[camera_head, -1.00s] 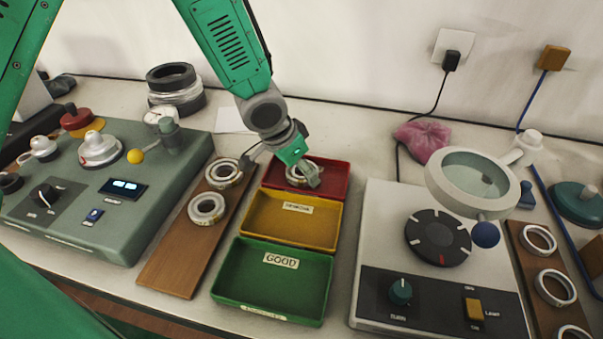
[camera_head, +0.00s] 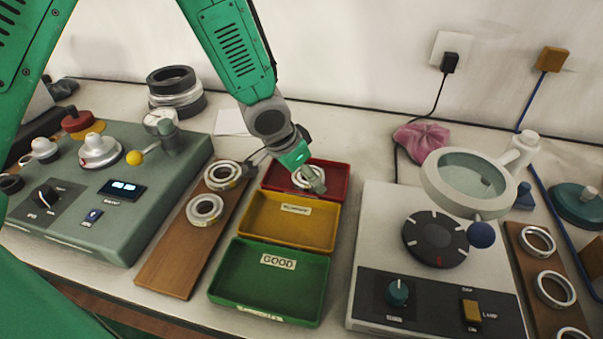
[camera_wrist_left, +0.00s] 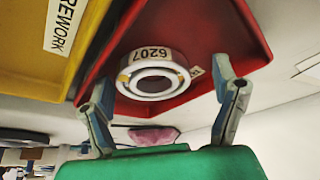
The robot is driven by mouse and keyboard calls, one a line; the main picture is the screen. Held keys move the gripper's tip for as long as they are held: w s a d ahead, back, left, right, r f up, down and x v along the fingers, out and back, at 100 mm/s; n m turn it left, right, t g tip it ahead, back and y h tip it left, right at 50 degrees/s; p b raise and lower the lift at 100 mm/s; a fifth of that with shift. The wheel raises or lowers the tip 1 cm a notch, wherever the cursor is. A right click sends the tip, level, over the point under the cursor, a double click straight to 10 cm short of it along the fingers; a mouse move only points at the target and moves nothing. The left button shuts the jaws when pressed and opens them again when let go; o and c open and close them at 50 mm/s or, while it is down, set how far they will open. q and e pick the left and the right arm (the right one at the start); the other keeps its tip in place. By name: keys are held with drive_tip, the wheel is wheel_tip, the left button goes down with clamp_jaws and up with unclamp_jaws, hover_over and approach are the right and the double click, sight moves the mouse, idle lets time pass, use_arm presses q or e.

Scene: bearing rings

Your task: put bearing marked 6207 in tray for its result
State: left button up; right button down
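The bearing marked 6207 (camera_wrist_left: 152,77) is a silver ring with a white label, inside the red tray (camera_wrist_left: 225,25). In the head view the bearing (camera_head: 308,176) shows partly behind my left gripper (camera_head: 313,180), which is over the red tray (camera_head: 338,180). In the left wrist view my left gripper's fingers are spread wide on either side of the bearing, with visible gaps. They do not appear to touch it. The red tray's own label is mostly hidden behind the bearing. My right gripper is not in view.
The yellow REWORK tray (camera_head: 262,233) and green GOOD tray (camera_head: 225,283) are empty in front. Two bearings lie on a wooden board (camera_head: 165,270) to the left. A test machine (camera_head: 150,215) stands at left, a magnifier station (camera_head: 365,275) at right.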

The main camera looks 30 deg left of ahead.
sight(302, 180)
use_arm(q)
drive_tip(key=v, duration=0.2)
drive_tip(key=d+p+v, duration=0.1)
drive_tip(key=v, duration=0.1)
drive_tip(key=shift+r, duration=0.3)
drive_tip(key=p+v, duration=0.2)
drive_tip(key=v, duration=0.5)
drive_tip(key=shift+s+a+r, duration=0.2)
drive_tip(key=shift+a+r, duration=0.05)
drive_tip(key=shift+r, duration=0.1)
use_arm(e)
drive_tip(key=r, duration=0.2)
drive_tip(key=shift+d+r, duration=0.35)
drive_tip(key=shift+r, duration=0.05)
use_arm(q)
drive_tip(key=shift+a, duration=0.1)
